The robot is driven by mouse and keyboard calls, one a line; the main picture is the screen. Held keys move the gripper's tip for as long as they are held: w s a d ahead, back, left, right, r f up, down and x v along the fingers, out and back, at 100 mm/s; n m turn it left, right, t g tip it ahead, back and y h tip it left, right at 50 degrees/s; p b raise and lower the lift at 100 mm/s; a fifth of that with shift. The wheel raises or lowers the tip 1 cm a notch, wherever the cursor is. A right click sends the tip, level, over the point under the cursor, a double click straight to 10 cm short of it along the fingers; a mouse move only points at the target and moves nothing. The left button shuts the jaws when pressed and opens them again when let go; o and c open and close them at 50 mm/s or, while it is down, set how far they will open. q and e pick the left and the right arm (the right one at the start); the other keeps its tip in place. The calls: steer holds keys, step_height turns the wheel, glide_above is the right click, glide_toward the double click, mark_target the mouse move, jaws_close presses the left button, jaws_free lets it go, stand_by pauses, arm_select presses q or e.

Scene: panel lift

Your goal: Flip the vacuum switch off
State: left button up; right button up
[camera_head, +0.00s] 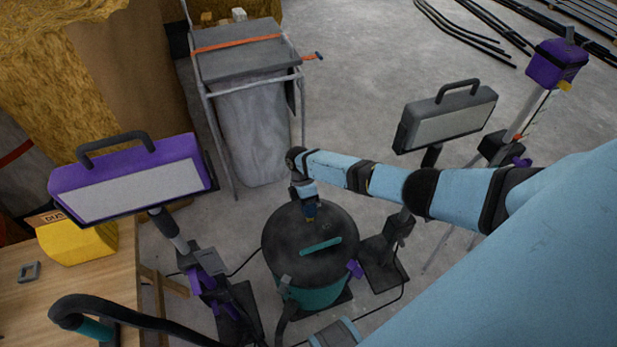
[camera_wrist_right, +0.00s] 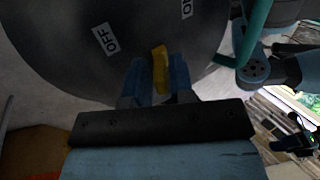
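The vacuum, with a dark round lid (camera_head: 285,252) and a teal body (camera_head: 318,296), stands on the floor. Its lid fills the top of the right wrist view (camera_wrist_right: 90,60). The yellow switch (camera_wrist_right: 160,68) stands on the lid between an OFF label (camera_wrist_right: 105,39) and an ON label (camera_wrist_right: 186,8). My right gripper (camera_head: 310,214) is down at the lid; its blue fingers (camera_wrist_right: 159,78) straddle the switch. The switch looks close to the right-hand finger; whether both fingers touch it is unclear. A dark, blue-tipped part at the wrist view's right edge may be my left gripper.
Work lamps stand left (camera_head: 140,180) and right (camera_head: 447,119) of the vacuum, on stands. A grey bag on a frame (camera_head: 250,130) is behind it. A wooden table (camera_head: 70,295) with a yellow box (camera_head: 75,243) is at left. A black hose (camera_head: 110,308) curves at lower left.

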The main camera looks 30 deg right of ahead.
steer(key=p+v, duration=0.1)
steer(key=v, duration=1.3)
